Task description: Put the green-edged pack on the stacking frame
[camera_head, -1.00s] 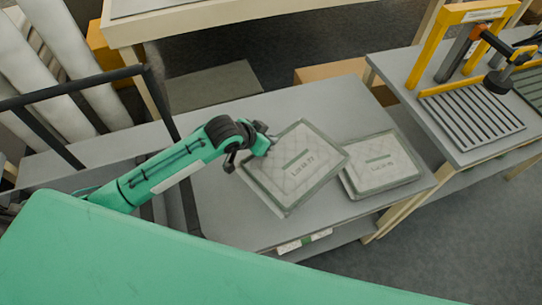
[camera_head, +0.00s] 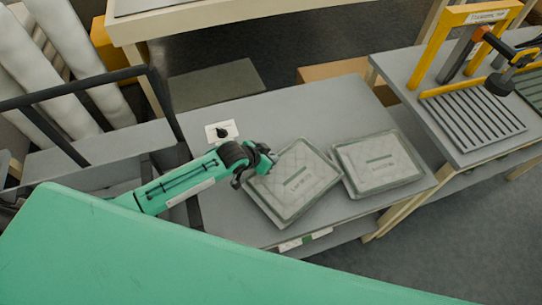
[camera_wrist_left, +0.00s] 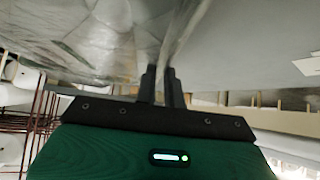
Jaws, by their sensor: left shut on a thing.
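A pale quilted pack in clear wrap with a grey-green border and green strip label (camera_head: 297,182) is at the middle of the grey table. My left gripper (camera_head: 268,162) is shut on its upper left edge. In the left wrist view the fingers (camera_wrist_left: 161,72) pinch a fold of clear wrap. I cannot tell whether the pack touches the table. A second similar pack (camera_head: 378,163) lies flat just to its right. Both borders look greenish, so I cannot tell which is the green-edged one. A yellow frame over a slatted base (camera_head: 474,118), perhaps the stacking frame, stands on the right table. My right gripper is out of view.
The grey table (camera_head: 215,205) has free room at its back and left front. A white plate with a black knob (camera_head: 221,131) lies behind my left arm. A gap separates this table from the right table (camera_head: 400,85). White rolls (camera_head: 50,70) stand at the far left.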

